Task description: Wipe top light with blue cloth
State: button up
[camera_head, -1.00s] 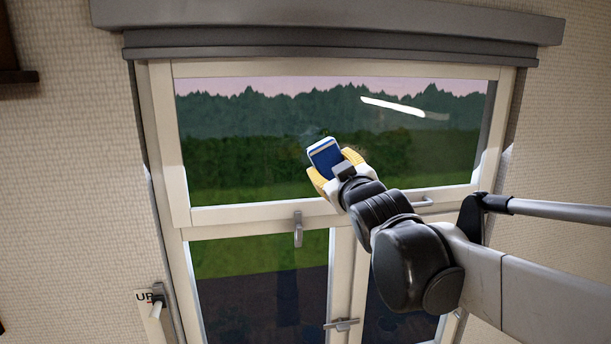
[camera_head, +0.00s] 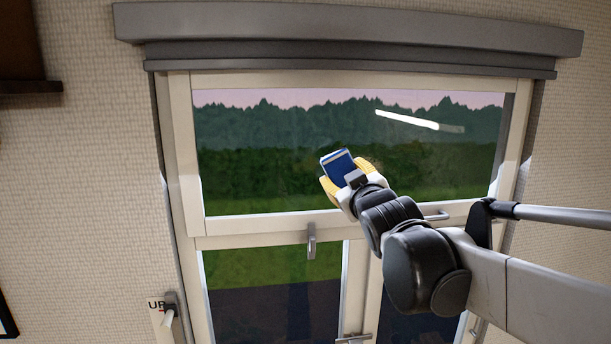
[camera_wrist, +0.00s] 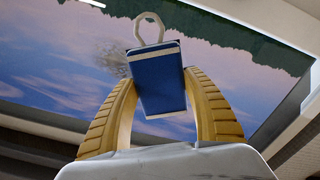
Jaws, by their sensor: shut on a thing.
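The top light (camera_head: 280,190) is the wide upper pane above the two casements in the head view. The blue cloth (camera_head: 341,167) is a small folded blue pad with white edges. It shows close up in the wrist view (camera_wrist: 160,85), with a pale loop at its far end. My gripper (camera_head: 349,179) is shut on it, one yellow ribbed finger at each side. It holds the cloth in front of the pane's lower middle. A greyish smudge (camera_wrist: 112,62) shows beside the cloth. I cannot tell whether the cloth touches the glass.
A grey blind box (camera_head: 350,38) runs above the window. A handle (camera_head: 311,240) stands on the frame below the pane, with another latch (camera_head: 353,338) lower down. A wall switch marked UP (camera_head: 169,312) is at lower left. A dark shelf (camera_head: 25,50) is at upper left.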

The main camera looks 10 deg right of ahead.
jog(key=shift+w, duration=0.7)
jog(key=shift+s, duration=0.15)
jog(key=shift+s+p, duration=0.65)
jog(key=shift+s, duration=2.35)
jog(key=s+p, duration=0.1)
jog(key=s, duration=0.2)
jog(key=shift+w, duration=0.1)
